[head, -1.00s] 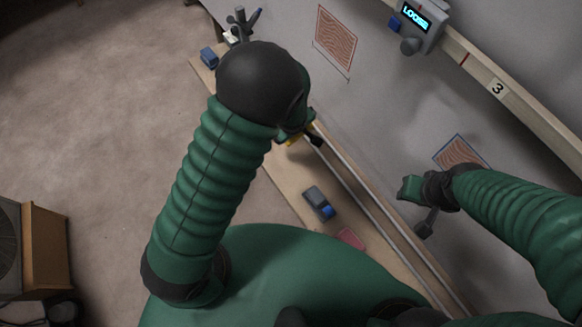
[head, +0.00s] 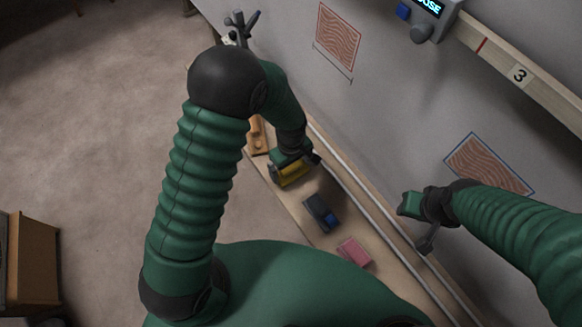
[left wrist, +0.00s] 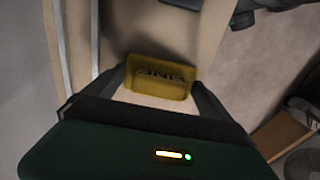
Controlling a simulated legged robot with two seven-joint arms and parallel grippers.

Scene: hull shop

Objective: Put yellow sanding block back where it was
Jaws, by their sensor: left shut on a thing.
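The yellow sanding block (head: 291,172) is between the fingers of my left gripper (head: 295,164), over the narrow wooden bench. In the left wrist view the yellow block (left wrist: 159,77) shows lettering that reads upside down, and the fingers of the left gripper (left wrist: 166,92) close on its two ends. Whether the block touches the bench is hard to tell. My right gripper (head: 424,243) is off to the right near the wall, with no thing seen in it; its finger gap is not clear.
A dark block with a blue part (head: 321,212) and a pink block (head: 354,252) lie on the bench (head: 296,207) nearer me. An orange-brown wooden tool (head: 257,136) lies beyond the yellow block. White rails (head: 358,188) run along the wall side. A device (head: 427,18) reads partly "OSE".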

